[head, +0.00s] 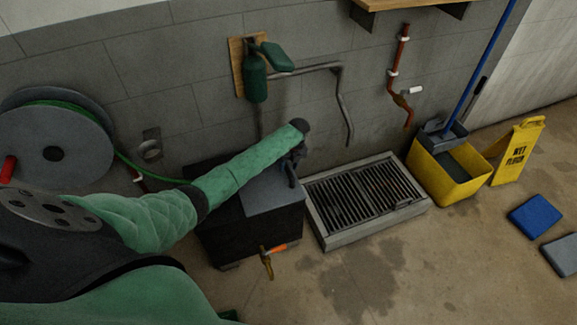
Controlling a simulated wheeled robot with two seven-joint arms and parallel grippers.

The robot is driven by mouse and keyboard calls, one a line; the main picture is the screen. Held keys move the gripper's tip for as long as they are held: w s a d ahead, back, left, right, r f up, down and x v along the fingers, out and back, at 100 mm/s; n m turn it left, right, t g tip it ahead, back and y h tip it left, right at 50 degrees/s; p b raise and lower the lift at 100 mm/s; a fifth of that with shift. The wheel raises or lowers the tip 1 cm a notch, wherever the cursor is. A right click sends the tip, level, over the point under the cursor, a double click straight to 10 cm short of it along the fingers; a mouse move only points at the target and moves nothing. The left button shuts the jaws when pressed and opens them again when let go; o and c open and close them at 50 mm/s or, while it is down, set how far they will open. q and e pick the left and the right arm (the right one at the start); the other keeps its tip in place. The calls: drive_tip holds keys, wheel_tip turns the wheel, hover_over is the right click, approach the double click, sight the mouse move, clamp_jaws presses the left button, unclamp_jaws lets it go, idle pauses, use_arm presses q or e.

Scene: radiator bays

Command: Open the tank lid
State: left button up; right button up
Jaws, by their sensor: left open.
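The tank (250,232) is a dark box on the floor against the block wall, left of the floor grate. A grey lid panel (268,198) lies flat over the right part of its top. A brass tap with an orange handle (267,258) is on its front. My left gripper (291,176) is open, pointing down at the lid's right side near the back. I cannot tell whether its fingers touch the lid. My left forearm hides part of the tank's top and any lid handle there. My right gripper is not in view.
A metal floor grate (365,195) lies right of the tank. Beyond it stand a yellow mop bucket (450,178) and a yellow wet floor sign (518,152). A hose reel (55,150) is on the left, its green hose running behind my arm. Open floor lies in front.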

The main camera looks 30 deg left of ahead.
use_arm(q)
drive_tip(key=shift+a+f, duration=0.1)
drive_tip(key=shift+f, duration=0.4)
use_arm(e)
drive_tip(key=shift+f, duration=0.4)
use_arm(q)
clamp_jaws()
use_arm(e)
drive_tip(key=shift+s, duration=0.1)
use_arm(q)
drive_tip(key=shift+r, duration=0.1)
